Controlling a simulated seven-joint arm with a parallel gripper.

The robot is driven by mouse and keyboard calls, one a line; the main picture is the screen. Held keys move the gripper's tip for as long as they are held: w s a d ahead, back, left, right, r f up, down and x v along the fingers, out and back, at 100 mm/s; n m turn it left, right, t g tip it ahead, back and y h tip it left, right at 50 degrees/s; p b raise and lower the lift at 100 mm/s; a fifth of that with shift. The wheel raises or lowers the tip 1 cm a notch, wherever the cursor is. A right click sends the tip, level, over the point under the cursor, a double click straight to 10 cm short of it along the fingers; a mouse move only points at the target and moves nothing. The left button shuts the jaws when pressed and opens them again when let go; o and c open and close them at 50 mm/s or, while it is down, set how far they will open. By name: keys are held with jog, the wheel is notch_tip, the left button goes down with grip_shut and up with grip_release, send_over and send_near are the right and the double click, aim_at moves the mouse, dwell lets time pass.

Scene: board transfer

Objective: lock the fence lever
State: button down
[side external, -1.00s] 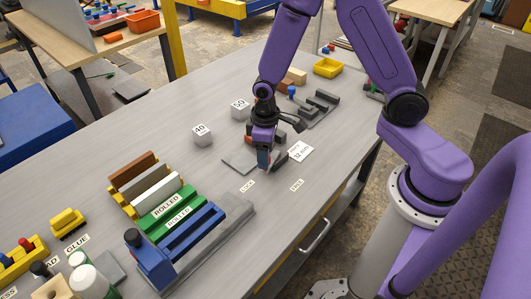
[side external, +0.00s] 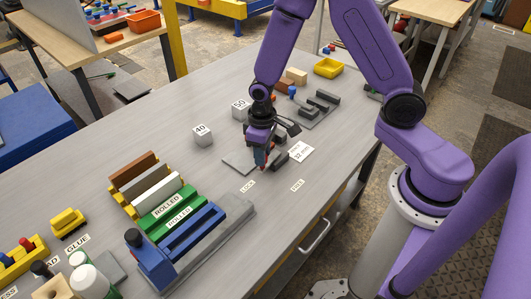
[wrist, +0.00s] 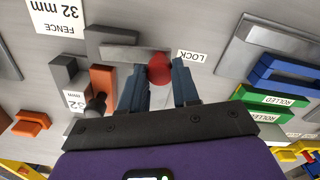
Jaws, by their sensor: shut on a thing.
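My gripper (wrist: 159,85) is shut on the red knob (wrist: 159,70) of the fence lever. The lever is a grey metal bar (wrist: 122,53) with the knob at its end, beside the LOCK label (wrist: 191,56) in the wrist view. In the side view my gripper (side external: 262,162) is low over the fence fixture, and its fingers hide most of the lever.
Grey blocks marked 40 (side external: 202,136) and 50 (side external: 240,110) stand behind. A rack of coloured boards (side external: 165,205) stands at the left.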

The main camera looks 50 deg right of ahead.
jog(key=shift+w+m, duration=0.4)
jog(key=shift+m, duration=0.3)
jog(key=c, duration=0.8)
grip_release()
notch_tip(320, 180, up, 17)
jog(key=shift+r, duration=0.2)
